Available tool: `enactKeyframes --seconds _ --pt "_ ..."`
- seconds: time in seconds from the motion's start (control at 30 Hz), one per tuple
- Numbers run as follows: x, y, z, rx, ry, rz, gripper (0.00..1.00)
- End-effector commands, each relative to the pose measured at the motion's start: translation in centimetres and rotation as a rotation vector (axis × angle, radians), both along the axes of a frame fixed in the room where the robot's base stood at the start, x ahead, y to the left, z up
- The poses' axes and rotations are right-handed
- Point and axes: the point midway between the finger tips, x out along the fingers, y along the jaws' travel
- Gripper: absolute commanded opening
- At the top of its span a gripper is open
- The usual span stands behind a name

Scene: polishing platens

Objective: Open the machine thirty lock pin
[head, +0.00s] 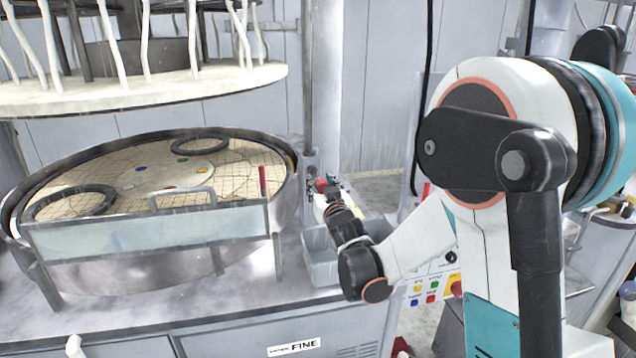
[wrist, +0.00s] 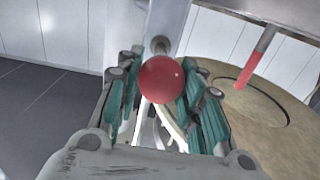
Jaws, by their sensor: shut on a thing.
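The lock pin shows as a round red ball knob (wrist: 161,80) in the wrist view, with a metal post behind it. In the head view the red knob (head: 321,185) is small, beside the upright column at the right of the round platen machine. My gripper (wrist: 158,92) has its teal-padded fingers on both sides of the knob and is shut on it. In the head view my gripper (head: 318,192) is at the knob, its fingers small and partly hidden. The pin's shaft is mostly hidden.
The round platen (head: 120,185) with dark rings lies left, behind a clear guard with a handle (head: 182,192). A red-gripped rod (head: 262,180) stands at its right edge and shows in the wrist view (wrist: 258,58). A grey bin (head: 320,268) and button panel (head: 432,288) are close below my wrist.

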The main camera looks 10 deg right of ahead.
Motion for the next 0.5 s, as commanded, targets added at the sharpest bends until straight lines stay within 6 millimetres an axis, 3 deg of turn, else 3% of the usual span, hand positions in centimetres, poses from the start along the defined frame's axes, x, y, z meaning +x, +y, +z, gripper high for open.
enactKeyframes --seconds 0.23,0.27,0.3,0.33,0.5 --pt "-0.30 -0.01 -0.17 0.000 0.004 -0.001 0.00" --pt "-0.31 -0.01 -0.18 0.000 0.004 -0.001 0.39" --pt "-0.30 -0.01 -0.18 -0.001 0.005 -0.001 0.48" --pt "-0.29 -0.02 -0.17 -0.001 0.004 -0.001 0.55" --pt "-0.24 -0.01 -0.13 -0.001 0.003 -0.001 0.56"
